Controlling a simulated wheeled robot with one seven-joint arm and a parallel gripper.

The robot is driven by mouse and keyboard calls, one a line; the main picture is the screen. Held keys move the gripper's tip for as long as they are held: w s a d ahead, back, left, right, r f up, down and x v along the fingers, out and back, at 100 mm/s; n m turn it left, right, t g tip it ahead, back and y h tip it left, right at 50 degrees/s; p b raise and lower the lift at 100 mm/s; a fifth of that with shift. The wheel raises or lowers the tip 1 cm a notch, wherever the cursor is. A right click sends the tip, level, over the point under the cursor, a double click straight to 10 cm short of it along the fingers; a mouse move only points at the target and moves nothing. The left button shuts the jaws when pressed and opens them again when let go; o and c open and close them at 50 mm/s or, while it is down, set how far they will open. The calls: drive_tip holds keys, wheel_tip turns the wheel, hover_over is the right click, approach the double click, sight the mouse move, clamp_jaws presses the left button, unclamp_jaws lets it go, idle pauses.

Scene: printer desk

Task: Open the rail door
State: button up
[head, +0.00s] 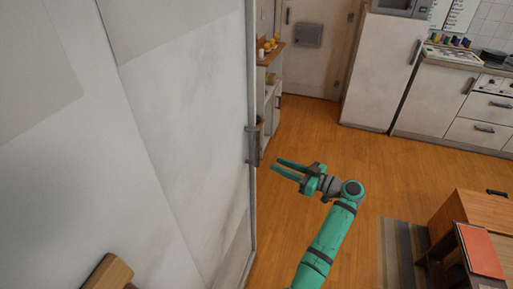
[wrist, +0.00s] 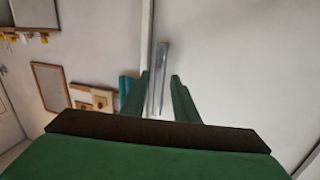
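The rail door is a large white panel (head: 185,110) filling the left of the head view, with a grey vertical edge. A grey metal handle (head: 252,145) sits on that edge. My green gripper (head: 275,166) is just right of the handle in the head view, its two parallel fingers pointing left towards it. The fingers are apart and nothing shows gripped. In the wrist view, the handle (wrist: 161,62) appears upright between the two open fingertips (wrist: 160,76). Whether the fingers reach around it or stop short is hard to tell.
Beyond the door edge stand a shelf (head: 268,85) with small items and a white fridge (head: 380,70). Kitchen drawers (head: 483,115) line the back right. A wooden desk (head: 465,225) stands at lower right. The wooden floor (head: 320,130) between is clear.

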sight(257, 147)
drive_tip(key=shift+n+y, duration=0.5)
drive_tip(key=shift+n, duration=0.2)
drive_tip(key=w+a+r, duration=0.1)
drive_tip(key=a, duration=0.1)
drive_tip(key=w+a+r, duration=0.1)
drive_tip(key=w+a, duration=0.1)
drive_tip(key=a, duration=0.1)
drive_tip(key=w+a+r, duration=0.2)
drive_tip(key=a, duration=0.1)
drive_tip(key=shift+w+a, duration=0.2)
drive_tip(key=shift+w, duration=0.05)
drive_tip(key=shift+w+a+g, duration=0.1)
drive_tip(key=shift+a+g, duration=0.2)
drive_tip(key=shift+a, duration=0.25)
drive_tip(key=shift+d, duration=0.2)
clamp_jaws()
